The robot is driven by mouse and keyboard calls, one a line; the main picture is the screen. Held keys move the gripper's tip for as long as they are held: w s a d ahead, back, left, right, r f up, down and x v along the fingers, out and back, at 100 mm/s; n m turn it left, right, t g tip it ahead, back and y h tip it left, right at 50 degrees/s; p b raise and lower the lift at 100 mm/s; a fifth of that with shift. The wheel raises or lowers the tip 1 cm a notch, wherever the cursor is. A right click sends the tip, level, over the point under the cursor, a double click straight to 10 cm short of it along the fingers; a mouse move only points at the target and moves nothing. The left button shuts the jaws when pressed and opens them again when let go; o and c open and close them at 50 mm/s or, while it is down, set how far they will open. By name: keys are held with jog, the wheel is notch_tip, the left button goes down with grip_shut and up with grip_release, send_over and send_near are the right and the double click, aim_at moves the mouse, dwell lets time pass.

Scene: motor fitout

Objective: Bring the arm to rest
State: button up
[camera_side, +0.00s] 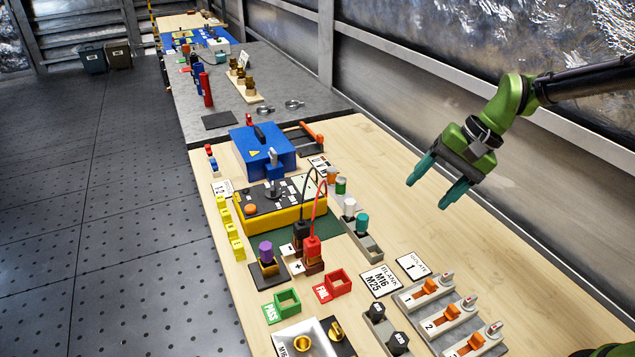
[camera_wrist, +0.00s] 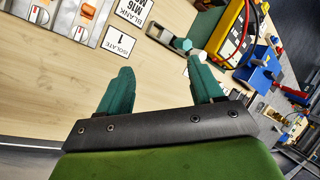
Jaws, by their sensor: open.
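My gripper (camera_side: 438,183) is green with two teal fingers. In the side view it hangs in the air above the back right of the wooden bench (camera_side: 395,170). The fingers are apart with nothing between them, and they touch nothing. In the wrist view the gripper (camera_wrist: 158,92) shows both fingers spread over bare wood. My arm reaches in from the right edge of the side view.
Below and left stand a yellow tester (camera_side: 290,212), a blue box (camera_side: 262,150) and a grey holder (camera_side: 365,240) with capped parts. Isolators with orange handles (camera_side: 425,290) line the front right. Green (camera_side: 287,303) and red (camera_side: 335,285) bins sit front. Bare wood lies beneath my gripper.

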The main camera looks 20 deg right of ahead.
jog(key=s+d+r+n+t+h, duration=0.1)
jog(key=s+d+r+n+t, duration=0.1)
jog(key=s, duration=0.6)
jog(key=s+d+r+n+t+h, duration=0.1)
jog(key=s+d+r+n+t, duration=0.1)
jog(key=s+r, duration=0.3)
jog(key=s+n, duration=0.1)
jog(key=s, duration=0.2)
jog(key=shift+h, duration=0.4)
jog(key=shift+r, duration=0.1)
jog(key=shift+c, duration=0.2)
